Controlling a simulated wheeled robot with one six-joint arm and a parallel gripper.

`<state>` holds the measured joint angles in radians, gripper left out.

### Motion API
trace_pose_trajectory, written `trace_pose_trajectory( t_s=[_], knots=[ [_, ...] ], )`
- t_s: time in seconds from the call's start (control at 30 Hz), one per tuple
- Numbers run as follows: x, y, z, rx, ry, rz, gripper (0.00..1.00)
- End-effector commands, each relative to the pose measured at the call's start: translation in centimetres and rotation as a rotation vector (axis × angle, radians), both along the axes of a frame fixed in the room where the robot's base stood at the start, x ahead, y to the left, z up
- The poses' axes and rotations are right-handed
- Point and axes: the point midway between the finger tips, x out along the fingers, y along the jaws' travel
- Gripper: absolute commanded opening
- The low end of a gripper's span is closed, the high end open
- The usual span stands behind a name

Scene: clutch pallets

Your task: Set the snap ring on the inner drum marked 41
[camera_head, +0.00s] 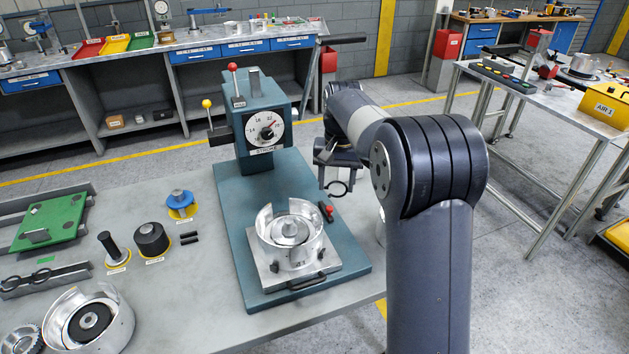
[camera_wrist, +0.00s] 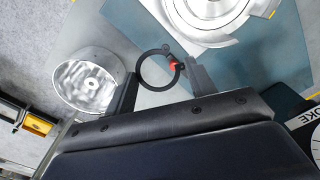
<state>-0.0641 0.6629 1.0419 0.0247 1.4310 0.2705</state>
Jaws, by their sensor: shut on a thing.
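My gripper (camera_head: 337,163) is shut on the dark snap ring (camera_head: 348,187), which hangs under it to the right of the press. In the wrist view the snap ring (camera_wrist: 142,72) sits between the two fingertips (camera_wrist: 163,82), clear of any drum. A silver drum (camera_head: 270,245) with a cut-out wall and a central hub stands upright on the press base. Its front carries a small dark marking that I cannot read surely. Part of this drum shows at the top of the wrist view (camera_wrist: 225,28).
The teal press (camera_head: 262,110) stands behind the drum, with a dial and levers. A red-tipped tool (camera_head: 327,212) lies right of the drum. A silver bowl-shaped part (camera_wrist: 75,100) stands on the bench. Another silver housing (camera_head: 117,325), black plugs and a green plate (camera_head: 50,222) lie left.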

Motion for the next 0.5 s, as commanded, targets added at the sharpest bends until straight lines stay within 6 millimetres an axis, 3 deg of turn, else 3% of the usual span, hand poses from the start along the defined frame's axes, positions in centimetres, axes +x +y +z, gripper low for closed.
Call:
trace_pose_trajectory(
  t_s=[0.1,0.2,0.5],
  knots=[
    [2.5,-2.5,-4.9,0.002,0.004,0.115,0.28],
    [3.5,-3.4,-8.1,0.004,0.001,0.175,0.28],
    [3.9,-3.9,-13.4,0.004,-0.002,0.21,0.28]
  ],
)
